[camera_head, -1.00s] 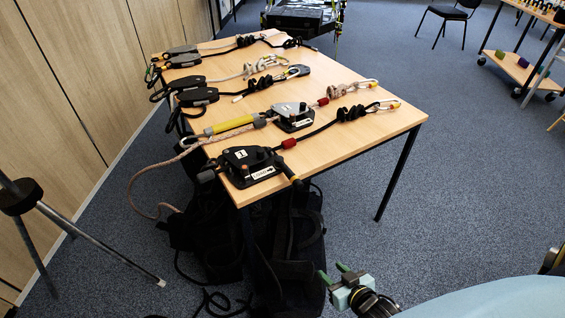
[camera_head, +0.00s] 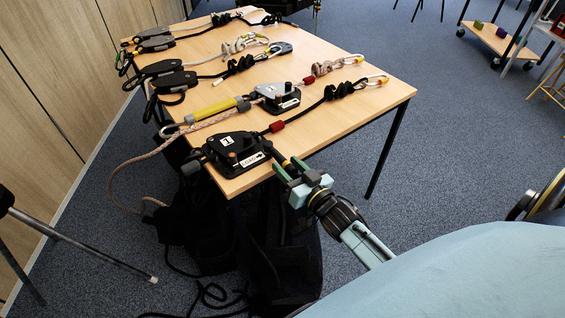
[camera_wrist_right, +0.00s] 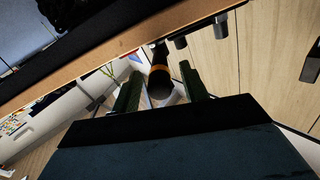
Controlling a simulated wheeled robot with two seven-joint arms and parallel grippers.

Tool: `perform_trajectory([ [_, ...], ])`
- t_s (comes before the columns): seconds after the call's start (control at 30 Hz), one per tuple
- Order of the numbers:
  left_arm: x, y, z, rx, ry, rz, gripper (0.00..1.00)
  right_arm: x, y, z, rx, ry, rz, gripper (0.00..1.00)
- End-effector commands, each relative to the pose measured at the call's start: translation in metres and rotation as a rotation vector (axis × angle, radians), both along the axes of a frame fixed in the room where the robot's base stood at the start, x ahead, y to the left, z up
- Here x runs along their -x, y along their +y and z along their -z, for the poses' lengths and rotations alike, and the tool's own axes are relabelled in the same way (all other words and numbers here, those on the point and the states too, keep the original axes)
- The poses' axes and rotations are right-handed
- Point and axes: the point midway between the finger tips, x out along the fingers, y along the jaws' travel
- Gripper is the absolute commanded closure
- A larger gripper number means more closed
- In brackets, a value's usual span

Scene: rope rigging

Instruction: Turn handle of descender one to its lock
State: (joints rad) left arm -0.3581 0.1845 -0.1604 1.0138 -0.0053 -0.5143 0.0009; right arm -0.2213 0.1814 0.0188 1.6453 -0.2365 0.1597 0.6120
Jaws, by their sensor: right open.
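Descender one (camera_head: 238,150), a black device labelled 1, lies on the near corner of the wooden table (camera_head: 340,122). Its black handle (camera_head: 280,159) sticks out past the table's front edge, towards my right gripper (camera_head: 289,172). My right gripper is open, with its green fingers around the handle's end. In the right wrist view the handle (camera_wrist_right: 159,80), with an orange ring, shows between the two fingers, with gaps on both sides. My left gripper is not in view.
A grey descender (camera_head: 278,95) lies just behind, with a yellow sleeve (camera_head: 212,109) on its rope. Several more devices and ropes lie farther back. A black bag (camera_head: 225,235) is below the table's front edge. A tripod (camera_head: 75,240) stands left.

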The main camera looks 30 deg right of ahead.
Motion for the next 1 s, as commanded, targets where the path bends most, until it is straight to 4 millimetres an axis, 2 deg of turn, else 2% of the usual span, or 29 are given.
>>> perform_trajectory([
  [0.1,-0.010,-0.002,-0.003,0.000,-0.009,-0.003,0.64,-0.017,0.001,0.001,0.002,-0.001,-0.001,0.56],
  [0.2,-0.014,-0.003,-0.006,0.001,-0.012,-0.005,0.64,-0.025,0.002,0.001,0.001,0.000,-0.001,0.56],
  [0.57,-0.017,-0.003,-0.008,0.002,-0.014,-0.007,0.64,-0.030,0.002,0.000,0.001,0.002,0.000,0.56],
  [0.67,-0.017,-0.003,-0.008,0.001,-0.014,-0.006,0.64,-0.030,0.002,0.000,0.001,0.002,0.000,0.66],
  [0.9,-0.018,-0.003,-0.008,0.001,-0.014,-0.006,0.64,-0.030,0.002,0.000,0.001,0.002,0.000,0.98],
  [1.0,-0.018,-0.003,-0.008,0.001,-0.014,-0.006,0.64,-0.030,0.002,0.000,0.001,0.002,0.000,1.00],
])
